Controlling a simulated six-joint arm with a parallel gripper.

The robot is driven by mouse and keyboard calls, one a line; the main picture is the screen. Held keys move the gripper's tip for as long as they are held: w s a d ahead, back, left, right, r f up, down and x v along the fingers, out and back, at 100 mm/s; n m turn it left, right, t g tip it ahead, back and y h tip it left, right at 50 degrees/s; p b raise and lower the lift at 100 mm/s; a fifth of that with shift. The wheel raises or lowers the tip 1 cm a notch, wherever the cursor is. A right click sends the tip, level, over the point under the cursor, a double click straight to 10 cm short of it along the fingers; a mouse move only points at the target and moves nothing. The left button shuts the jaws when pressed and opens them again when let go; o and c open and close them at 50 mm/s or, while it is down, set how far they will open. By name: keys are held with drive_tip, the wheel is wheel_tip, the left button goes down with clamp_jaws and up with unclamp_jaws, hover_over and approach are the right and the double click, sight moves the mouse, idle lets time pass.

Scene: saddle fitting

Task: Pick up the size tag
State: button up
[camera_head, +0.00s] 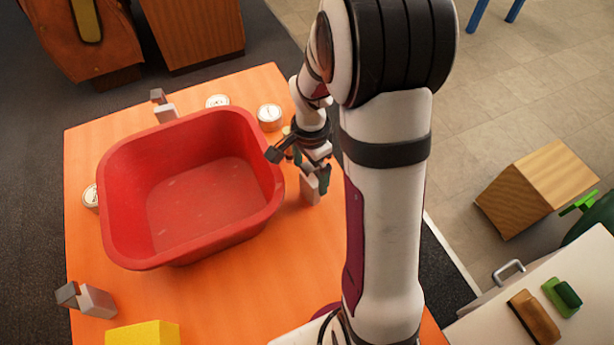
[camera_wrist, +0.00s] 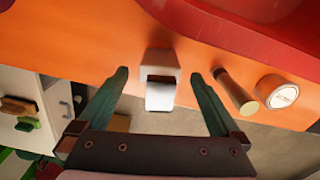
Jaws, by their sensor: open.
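No thing here is plainly marked as the size tag. A small white block with a grey part (camera_wrist: 160,85) stands on the orange table, and it appears between my fingers in the wrist view. It also shows in the head view (camera_head: 309,190), just below my gripper (camera_head: 311,168). My gripper is open, with its two dark green fingers (camera_wrist: 159,78) apart on either side of the block in the picture. Whether they touch it I cannot tell. Similar grey-and-white pieces stand at the table's back (camera_head: 164,110) and front left (camera_head: 95,301).
A large red bin (camera_head: 195,245) fills much of the orange table (camera_head: 285,280). Round labelled tins stand around it, one at its upper right (camera_head: 269,117). A tan peg (camera_wrist: 237,92) and a tin (camera_wrist: 283,93) are right of my fingers. A yellow block (camera_head: 143,334) is at the front.

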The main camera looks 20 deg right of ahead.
drive_tip(key=shift+f, duration=0.4)
clamp_jaws()
